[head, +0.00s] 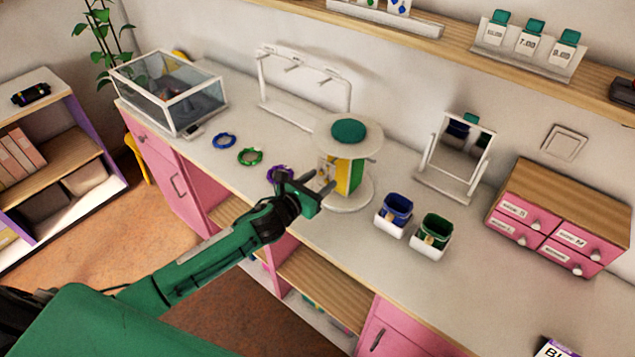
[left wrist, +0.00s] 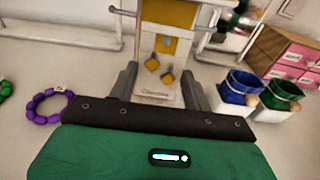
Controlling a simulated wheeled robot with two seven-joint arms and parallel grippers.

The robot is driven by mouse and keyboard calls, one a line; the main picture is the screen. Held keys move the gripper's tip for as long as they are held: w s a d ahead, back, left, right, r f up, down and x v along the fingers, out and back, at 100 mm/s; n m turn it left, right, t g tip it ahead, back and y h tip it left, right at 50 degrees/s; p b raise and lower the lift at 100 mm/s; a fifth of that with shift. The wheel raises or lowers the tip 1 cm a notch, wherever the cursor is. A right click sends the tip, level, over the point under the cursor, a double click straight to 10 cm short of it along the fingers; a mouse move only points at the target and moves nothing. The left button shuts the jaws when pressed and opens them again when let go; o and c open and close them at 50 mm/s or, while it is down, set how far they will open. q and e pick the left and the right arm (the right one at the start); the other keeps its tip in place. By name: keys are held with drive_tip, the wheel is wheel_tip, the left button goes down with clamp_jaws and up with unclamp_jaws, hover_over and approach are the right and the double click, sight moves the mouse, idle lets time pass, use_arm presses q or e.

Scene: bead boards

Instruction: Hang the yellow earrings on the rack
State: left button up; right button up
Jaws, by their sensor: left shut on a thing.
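The yellow earrings (left wrist: 152,66) are on a white card (left wrist: 158,92) between the fingers of my left gripper (head: 312,183). The gripper is shut on this card. In the left wrist view the card looks upright, in front of a yellow panel (left wrist: 172,14) of the rack. The rack is a round white stand (head: 348,140) with a green-topped disc and yellow and green panels. My left gripper is at its front left side. Whether the card touches the rack cannot be told. My right gripper is not in view.
Blue (head: 223,140), green (head: 250,156) and purple (head: 279,174) bracelets lie left of the gripper. A white hook stand (head: 305,120), mirror (head: 457,150) and pink drawers (head: 555,220) are farther off.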

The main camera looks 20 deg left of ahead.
use_arm(q)
drive_tip(key=shift+x, duration=1.05)
drive_tip(key=shift+f+b, duration=0.15)
drive_tip(key=shift+b, duration=0.2)
drive_tip(key=shift+w, duration=0.15)
idle(0.5)
drive_tip(key=o, duration=1.7)
drive_tip(key=shift+c, duration=0.2)
drive_tip(key=s+a+f, duration=0.1)
drive_tip(key=s+a, duration=0.1)
drive_tip(key=s, duration=0.5)
drive_tip(key=shift+s+a, duration=0.3)
